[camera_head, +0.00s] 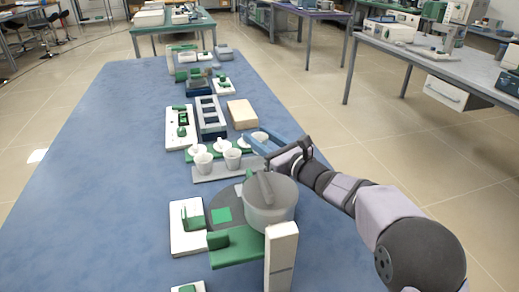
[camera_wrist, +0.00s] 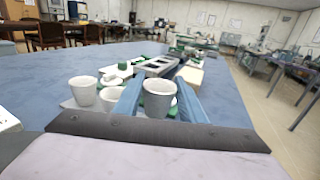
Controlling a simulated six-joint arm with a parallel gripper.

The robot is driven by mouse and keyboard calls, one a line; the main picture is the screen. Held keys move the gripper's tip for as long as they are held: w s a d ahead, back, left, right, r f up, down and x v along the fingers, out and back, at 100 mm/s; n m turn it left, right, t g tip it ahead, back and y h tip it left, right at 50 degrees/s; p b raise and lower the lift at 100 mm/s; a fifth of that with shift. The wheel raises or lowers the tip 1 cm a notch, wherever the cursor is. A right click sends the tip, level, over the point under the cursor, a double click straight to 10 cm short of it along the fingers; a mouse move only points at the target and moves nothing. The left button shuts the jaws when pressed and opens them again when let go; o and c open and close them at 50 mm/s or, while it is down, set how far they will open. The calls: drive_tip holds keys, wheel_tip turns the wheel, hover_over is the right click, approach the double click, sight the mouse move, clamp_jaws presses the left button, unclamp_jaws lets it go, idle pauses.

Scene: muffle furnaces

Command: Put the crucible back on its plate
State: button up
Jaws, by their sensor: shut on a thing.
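My gripper (camera_head: 257,146) has two blue fingers and comes in from the right, near the row of crucibles. In the wrist view my gripper (camera_wrist: 159,100) is shut on a white-grey crucible (camera_wrist: 159,97), which is upright between the fingers. In the head view this crucible (camera_head: 260,136) is mostly hidden behind a finger. Two other crucibles, a left one (camera_head: 204,162) and a right one (camera_head: 233,159), stand on a flat grey plate (camera_head: 212,176). They also show left of the fingers in the wrist view (camera_wrist: 84,92) (camera_wrist: 112,98). The held crucible's height above the plate is unclear.
Small white lids (camera_head: 197,149) sit on a green holder just behind the crucibles. A large grey cylindrical furnace body (camera_head: 268,207) with a white post (camera_head: 281,255) stands close in front of the gripper. A slotted grey rack (camera_head: 210,117) and beige block (camera_head: 242,114) lie behind. The table's left side is clear.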

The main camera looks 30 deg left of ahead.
drive_tip(key=shift+f, duration=1.85)
drive_tip(key=shift+f+b, duration=0.15)
drive_tip(key=shift+b, duration=0.2)
drive_tip(key=o, duration=1.1)
drive_tip(key=shift+o, duration=0.2)
drive_tip(key=shift+d+r, duration=0.1)
drive_tip(key=shift+r, duration=0.1)
drive_tip(key=v, duration=1.2)
drive_tip(key=shift+f, duration=0.1)
